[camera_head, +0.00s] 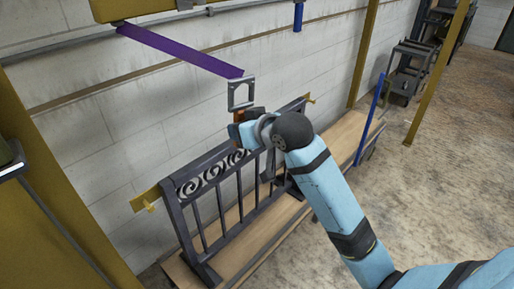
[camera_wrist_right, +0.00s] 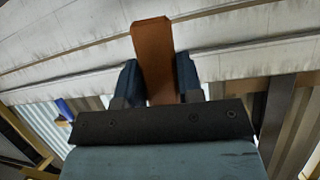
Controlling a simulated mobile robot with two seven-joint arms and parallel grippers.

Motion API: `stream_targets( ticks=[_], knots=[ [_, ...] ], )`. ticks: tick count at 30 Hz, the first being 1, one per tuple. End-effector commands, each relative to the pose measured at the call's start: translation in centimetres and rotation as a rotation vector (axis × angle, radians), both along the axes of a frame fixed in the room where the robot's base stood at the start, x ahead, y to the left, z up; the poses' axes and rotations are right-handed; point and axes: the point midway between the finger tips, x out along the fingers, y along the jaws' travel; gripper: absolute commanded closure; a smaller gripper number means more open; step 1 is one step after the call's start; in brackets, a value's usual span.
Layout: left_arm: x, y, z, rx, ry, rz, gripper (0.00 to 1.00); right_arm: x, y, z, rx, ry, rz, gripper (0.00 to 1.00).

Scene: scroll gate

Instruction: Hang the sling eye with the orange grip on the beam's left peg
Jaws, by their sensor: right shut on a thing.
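The sling eye (camera_head: 232,96) is a grey metal frame at the lower end of a purple strap (camera_head: 180,50), which slants down from the upper left. Its orange grip (camera_head: 239,116) is below the eye in the head view, partly hidden by my right gripper (camera_head: 243,130). In the right wrist view the grip (camera_wrist_right: 154,60) stands between the two blue fingers of my right gripper (camera_wrist_right: 158,85), which are shut on it. The beam's left peg (camera_head: 151,207) is yellow, at the gate's left end, well below and left of the eye. My left gripper is out of view.
A dark scroll gate (camera_head: 215,172) stands on a wooden platform (camera_head: 236,240) by the block wall. Another yellow peg (camera_head: 311,99) shows at its right end. A blue strap (camera_head: 298,16) hangs at the top. Yellow posts stand left and right (camera_head: 440,70).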

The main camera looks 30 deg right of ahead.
Motion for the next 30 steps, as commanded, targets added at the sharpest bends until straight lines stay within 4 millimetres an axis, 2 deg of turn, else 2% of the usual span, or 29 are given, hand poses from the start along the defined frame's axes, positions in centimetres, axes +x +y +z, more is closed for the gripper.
stream_targets(
  ticks=[1,3,9,12,15,18,30],
  knots=[
    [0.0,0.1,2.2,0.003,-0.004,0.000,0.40,1.6,0.1,3.8,0.015,-0.004,0.043,0.94],
    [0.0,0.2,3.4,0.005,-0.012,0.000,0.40,3.3,0.3,6.7,0.033,0.003,0.106,0.94],
    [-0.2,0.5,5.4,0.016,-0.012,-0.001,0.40,6.3,0.8,13.7,0.071,0.022,0.256,0.94],
    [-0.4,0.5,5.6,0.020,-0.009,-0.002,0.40,7.0,0.9,15.9,0.082,0.030,0.304,0.94],
    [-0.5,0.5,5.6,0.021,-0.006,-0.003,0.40,7.4,1.0,17.1,0.089,0.035,0.333,0.94],
    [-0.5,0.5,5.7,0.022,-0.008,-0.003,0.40,7.6,1.1,17.5,0.093,0.039,0.346,0.94],
    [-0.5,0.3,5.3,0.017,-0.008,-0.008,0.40,9.1,1.6,17.3,0.094,0.039,0.347,0.94]
  ],
)
